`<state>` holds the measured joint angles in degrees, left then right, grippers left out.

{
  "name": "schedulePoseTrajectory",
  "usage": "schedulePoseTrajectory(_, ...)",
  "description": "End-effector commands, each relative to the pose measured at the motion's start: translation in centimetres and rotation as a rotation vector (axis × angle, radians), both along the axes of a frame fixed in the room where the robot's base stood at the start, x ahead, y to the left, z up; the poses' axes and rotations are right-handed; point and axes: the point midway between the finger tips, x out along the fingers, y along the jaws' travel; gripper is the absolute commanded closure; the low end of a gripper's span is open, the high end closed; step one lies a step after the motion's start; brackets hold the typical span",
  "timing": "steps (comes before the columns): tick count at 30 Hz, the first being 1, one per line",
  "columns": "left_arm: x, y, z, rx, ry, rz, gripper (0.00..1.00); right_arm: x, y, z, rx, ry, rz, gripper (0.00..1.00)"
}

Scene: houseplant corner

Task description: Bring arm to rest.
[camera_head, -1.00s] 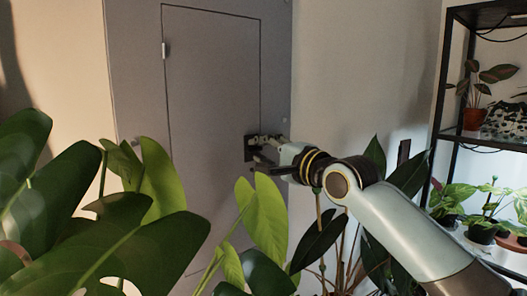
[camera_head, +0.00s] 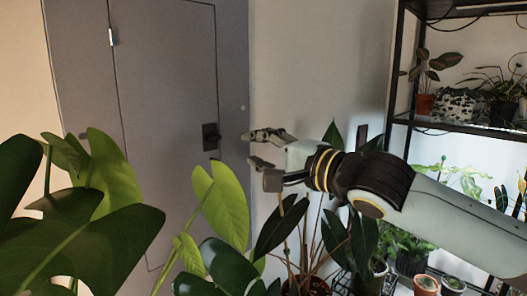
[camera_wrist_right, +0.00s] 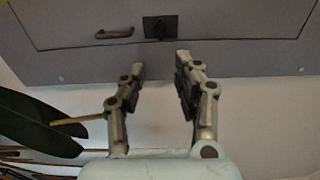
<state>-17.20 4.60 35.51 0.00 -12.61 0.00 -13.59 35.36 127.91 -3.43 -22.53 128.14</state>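My right arm reaches in from the right in the head view. Its gripper (camera_head: 256,149) is open and empty, a little to the right of the grey cabinet door (camera_head: 165,100) and apart from it. In the right wrist view the two fingers (camera_wrist_right: 159,80) stand apart with nothing between them. Beyond them are the dark latch plate (camera_wrist_right: 160,27) and a handle (camera_wrist_right: 114,33) on the door. The dark latch plate (camera_head: 211,136) also shows in the head view. The door appears shut. My left gripper is not in view.
Large-leaved plants (camera_head: 85,235) fill the left foreground. A bright green leaf (camera_head: 229,205) rises below the latch. Potted plants stand below my right arm. A black shelf (camera_head: 470,127) with pots is at the right. A leaf (camera_wrist_right: 35,128) is left of the gripper in the wrist view.

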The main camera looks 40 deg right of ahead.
Motion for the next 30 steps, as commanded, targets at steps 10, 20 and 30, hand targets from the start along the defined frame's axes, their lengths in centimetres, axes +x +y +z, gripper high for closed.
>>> schedulePoseTrajectory(10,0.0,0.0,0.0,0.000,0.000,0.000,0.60,-1.1,0.0,0.1,0.003,-0.002,0.004,0.68)
schedulePoseTrajectory(20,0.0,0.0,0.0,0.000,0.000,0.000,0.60,-1.1,-0.1,0.1,0.003,-0.002,0.003,0.68)
schedulePoseTrajectory(30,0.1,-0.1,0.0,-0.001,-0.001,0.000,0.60,-2.9,-0.7,-4.3,-0.256,0.135,-0.087,0.68)
